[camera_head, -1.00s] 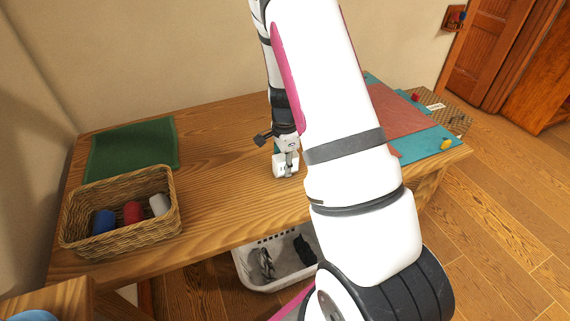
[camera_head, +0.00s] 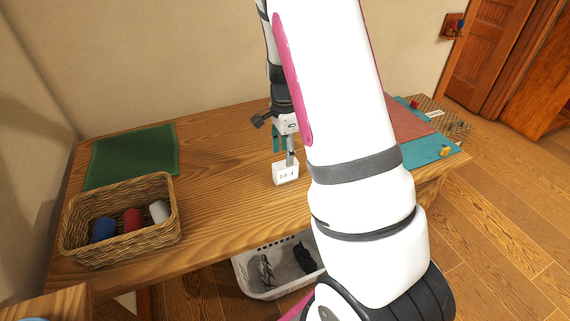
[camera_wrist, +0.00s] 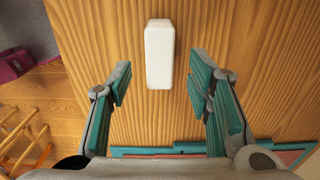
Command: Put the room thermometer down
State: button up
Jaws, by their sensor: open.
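The room thermometer (camera_head: 286,174) is a small white block with dark marks on its front face. It stands on the wooden table (camera_head: 230,150), near the front edge. In the wrist view the thermometer (camera_wrist: 159,54) shows from above as a white rounded box on the wood. My gripper (camera_head: 284,150) is just above and behind it, and its teal pads are spread. In the wrist view my gripper (camera_wrist: 160,78) is open, with one finger on each side of the thermometer and visible gaps between. Nothing is held.
A wicker basket (camera_head: 125,245) with several rolled cloths stands at the left, by a green mat (camera_head: 132,157). A teal and red mat (camera_head: 428,152) lies at the right. A white bin (camera_head: 240,274) is below the front edge. The table's middle is clear.

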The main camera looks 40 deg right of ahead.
aim_at(284, 163)
notch_tip(284, 163, up, 4)
jog(key=shift+a, duration=0.1)
jog(key=s+a+r+n+t+y, duration=0.1)
jog(key=s+a+r+n, duration=0.35)
jog(key=a+r, duration=0.25)
jog(key=s+a+r+n+t, duration=0.1)
jog(key=s+a+r+n, duration=0.3)
jog(key=a+r+n, duration=0.3)
jog(key=s+a+r+n+t, duration=0.1)
jog(key=s+a+r+n, duration=0.1)
jog(key=s+n, duration=0.3)
jog(key=s+a+r+n+t+h, duration=0.1)
jog(key=s+a+r+n, duration=0.1)
jog(key=s, duration=0.7)
jog(key=a+n, duration=0.1)
jog(key=n, duration=0.1)
jog(key=shift+a+r+n, duration=0.2)
jog(key=shift+a+n, duration=0.05)
jog(key=shift+n, duration=0.1)
jog(key=shift+r, duration=0.15)
jog(key=shift+r+p, duration=0.35)
jog(key=shift+p, duration=0.05)
